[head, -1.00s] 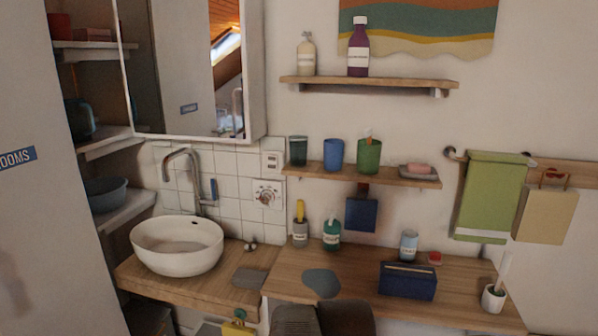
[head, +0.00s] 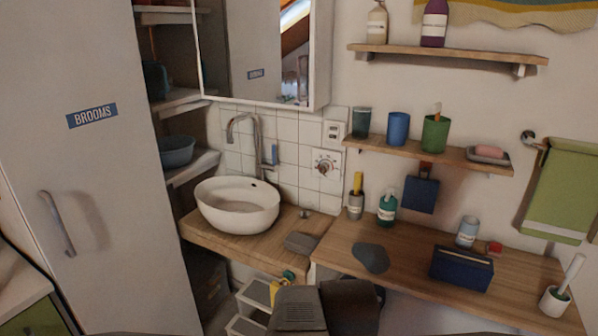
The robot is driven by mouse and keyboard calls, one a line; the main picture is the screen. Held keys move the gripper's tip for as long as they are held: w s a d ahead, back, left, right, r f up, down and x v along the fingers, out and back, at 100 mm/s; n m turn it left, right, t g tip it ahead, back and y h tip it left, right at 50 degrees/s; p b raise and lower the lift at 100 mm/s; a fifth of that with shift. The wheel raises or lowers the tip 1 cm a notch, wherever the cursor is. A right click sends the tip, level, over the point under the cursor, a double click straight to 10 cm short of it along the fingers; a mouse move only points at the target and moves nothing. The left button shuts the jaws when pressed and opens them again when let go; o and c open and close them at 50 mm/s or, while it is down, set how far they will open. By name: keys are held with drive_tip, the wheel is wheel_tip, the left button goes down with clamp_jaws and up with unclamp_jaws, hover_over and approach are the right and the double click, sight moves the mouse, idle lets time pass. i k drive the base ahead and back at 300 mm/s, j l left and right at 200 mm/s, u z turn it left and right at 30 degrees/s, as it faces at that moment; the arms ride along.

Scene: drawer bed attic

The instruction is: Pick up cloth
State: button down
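No single item is clearly the cloth. A flat dark grey piece (head: 370,257) with a rounded outline lies on the wooden counter and could be a cloth. A smaller grey piece (head: 301,242) lies to the right of the basin. A yellow item with a green top (head: 281,287) is at the counter's front edge, partly hidden, too small to identify. A green towel (head: 565,190) hangs from a rail at the right. Dark parts of my arm show at the bottom centre. My gripper's fingers cannot be made out in the head view.
The counter (head: 340,240) holds a white basin (head: 238,212), a teal soap bottle (head: 387,208), a navy box (head: 461,268), a light blue cup (head: 467,231) and a brush holder (head: 556,298). Shelves hang above. A white cabinet door marked BROOMS (head: 95,190) stands at left.

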sight(305, 245)
drive_tip(key=i+l+u, duration=0.3)
drive_tip(key=u, duration=0.2)
drive_tip(key=i+l+u, duration=0.2)
drive_tip(key=l+u, duration=0.25)
drive_tip(key=i+l+u, duration=0.1)
drive_tip(key=l+u, duration=0.4)
drive_tip(key=i+j, duration=0.05)
